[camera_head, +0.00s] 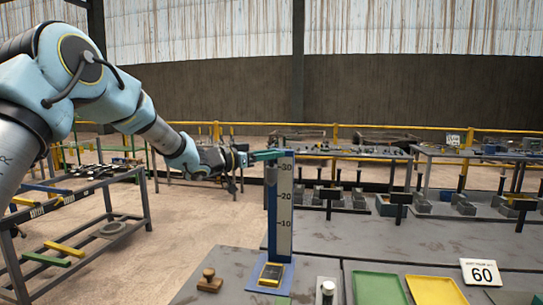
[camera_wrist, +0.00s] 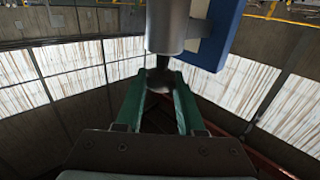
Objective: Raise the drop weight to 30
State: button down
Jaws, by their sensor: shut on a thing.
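The drop tester is a blue stand (camera_head: 271,215) with a white scale (camera_head: 285,205) marked 10, 20 and 30, upright on the grey table. My gripper (camera_head: 266,155) has green fingers and is at the top of the scale, a little above the 30 mark. In the wrist view the fingers (camera_wrist: 160,82) are shut on a dark round knob of the drop weight (camera_wrist: 168,25), a grey metal cylinder beside the blue stand. In the head view the weight (camera_head: 271,174) is small, just below the fingers, about level with 30. Its exact reading is unclear.
A yellow-framed pad (camera_head: 271,273) lies at the stand's foot. A wooden stamp-like block (camera_head: 210,281) is to its left. A rack (camera_head: 90,190) stands at the left.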

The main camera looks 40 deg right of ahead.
jog(key=c, duration=0.5)
grip_release()
jog(key=shift+b+v, duration=2.25)
jog(key=shift+v, duration=3.15)
